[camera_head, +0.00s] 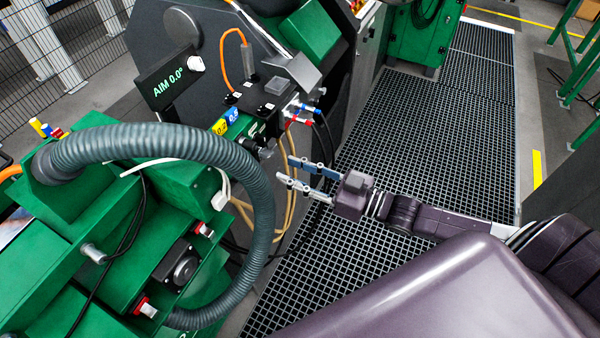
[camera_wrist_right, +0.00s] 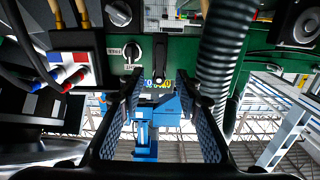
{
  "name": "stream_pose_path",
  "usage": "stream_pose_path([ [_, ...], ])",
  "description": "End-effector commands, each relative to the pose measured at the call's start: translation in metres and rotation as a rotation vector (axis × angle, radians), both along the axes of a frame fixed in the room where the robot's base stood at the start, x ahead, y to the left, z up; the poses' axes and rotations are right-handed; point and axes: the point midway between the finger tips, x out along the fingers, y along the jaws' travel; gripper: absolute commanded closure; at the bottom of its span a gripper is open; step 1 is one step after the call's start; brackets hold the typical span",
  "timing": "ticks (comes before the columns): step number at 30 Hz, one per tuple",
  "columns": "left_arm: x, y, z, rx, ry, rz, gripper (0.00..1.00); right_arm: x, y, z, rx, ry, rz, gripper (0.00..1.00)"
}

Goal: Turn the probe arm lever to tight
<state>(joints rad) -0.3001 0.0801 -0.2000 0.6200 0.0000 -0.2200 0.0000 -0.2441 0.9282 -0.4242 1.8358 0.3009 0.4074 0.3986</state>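In the right wrist view a black lever (camera_wrist_right: 160,52) hangs down on the front of a green panel (camera_wrist_right: 185,50). I take it for the probe arm lever, but its label cannot be read. My right gripper (camera_wrist_right: 158,85) is open, its two fingers apart with nothing between them. The black lever lies ahead, between the fingertips in the picture; I see no clear contact. In the head view my right gripper (camera_head: 285,170) comes from the right and points at the machine's black control block (camera_head: 262,110). The lever cannot be made out there. My left gripper is not in view.
A silver knob (camera_wrist_right: 132,50) sits left of the black lever. A thick grey hose (camera_head: 262,200) arches beside my right gripper and shows close by in the wrist view (camera_wrist_right: 225,50). Cables hang below the block. A display (camera_head: 172,82) reads "AIM 0.0°". The grating floor (camera_head: 430,130) is clear.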

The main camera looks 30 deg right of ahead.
Motion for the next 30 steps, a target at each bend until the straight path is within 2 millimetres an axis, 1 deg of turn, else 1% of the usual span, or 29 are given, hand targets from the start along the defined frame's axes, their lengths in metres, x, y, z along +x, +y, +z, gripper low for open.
stream_pose_path([
  [1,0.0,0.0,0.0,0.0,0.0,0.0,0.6,-0.004,-0.003,-0.001,-0.001,0.002,0.0,0.69],
  [6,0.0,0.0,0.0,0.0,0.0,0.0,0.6,-0.012,-0.009,0.0,-0.001,0.001,0.001,0.69],
  [24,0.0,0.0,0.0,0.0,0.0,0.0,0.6,-0.012,-0.01,-0.001,-0.001,0.001,-0.001,0.69],
  [26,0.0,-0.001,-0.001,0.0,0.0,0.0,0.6,-0.011,-0.013,-0.007,-0.008,0.007,-0.013,0.69],
  [28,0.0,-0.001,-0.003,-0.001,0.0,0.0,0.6,-0.006,-0.022,-0.025,-0.027,0.024,-0.045,0.69],
  [29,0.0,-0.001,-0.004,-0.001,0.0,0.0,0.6,-0.004,-0.028,-0.037,-0.04,0.037,-0.066,0.69],
  [30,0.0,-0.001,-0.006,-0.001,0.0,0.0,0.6,-0.001,-0.038,-0.056,-0.064,0.059,-0.099,0.69],
])
